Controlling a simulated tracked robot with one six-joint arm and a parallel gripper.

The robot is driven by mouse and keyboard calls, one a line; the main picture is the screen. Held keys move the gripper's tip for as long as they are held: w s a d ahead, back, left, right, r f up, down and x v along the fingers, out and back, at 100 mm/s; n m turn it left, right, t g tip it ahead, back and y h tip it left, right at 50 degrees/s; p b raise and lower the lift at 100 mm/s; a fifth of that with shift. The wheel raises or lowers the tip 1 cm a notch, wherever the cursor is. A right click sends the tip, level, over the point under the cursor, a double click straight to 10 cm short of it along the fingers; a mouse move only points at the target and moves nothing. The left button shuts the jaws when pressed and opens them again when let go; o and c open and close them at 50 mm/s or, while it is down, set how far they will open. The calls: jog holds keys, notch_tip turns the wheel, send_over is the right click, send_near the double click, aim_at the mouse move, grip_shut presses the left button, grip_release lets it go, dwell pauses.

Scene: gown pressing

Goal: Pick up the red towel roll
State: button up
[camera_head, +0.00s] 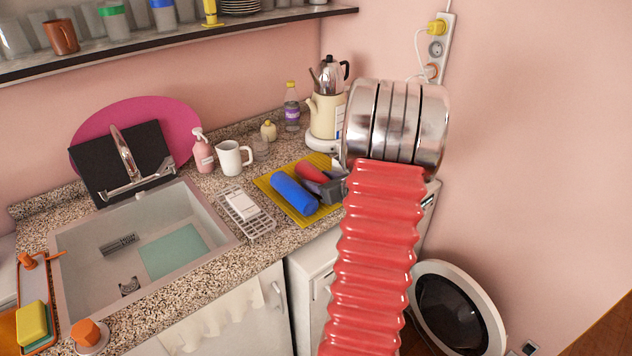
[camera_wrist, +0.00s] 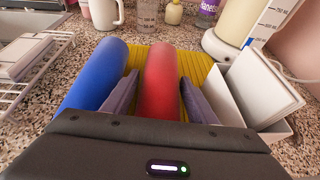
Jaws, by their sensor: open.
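The red towel roll (camera_wrist: 160,85) lies on the yellow mat (camera_wrist: 196,64), pointing away from me in the wrist view. In the head view the red towel roll (camera_head: 312,173) shows only in part, with my arm and gripper covering its near end. My gripper (camera_wrist: 158,95) is open, with one grey finger on each side of the roll. The left finger lies between the red roll and a blue roll (camera_wrist: 97,78). I cannot tell whether the fingers touch the roll. In the head view my gripper (camera_head: 328,188) is over the mat's right side.
The blue roll is close on the left. A white box with cards (camera_wrist: 257,90) stands close on the right. A wire rack (camera_head: 246,213), a white mug (camera_head: 230,158) and a cream kettle (camera_head: 325,116) stand around the mat. The sink (camera_head: 140,250) is further left.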

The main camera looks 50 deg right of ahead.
jog(key=shift+w+d+f, duration=0.2)
jog(key=shift+w+f, duration=0.1)
jog(key=shift+w, duration=0.35)
jog(key=shift+c, duration=0.7)
jog(key=c, duration=0.9)
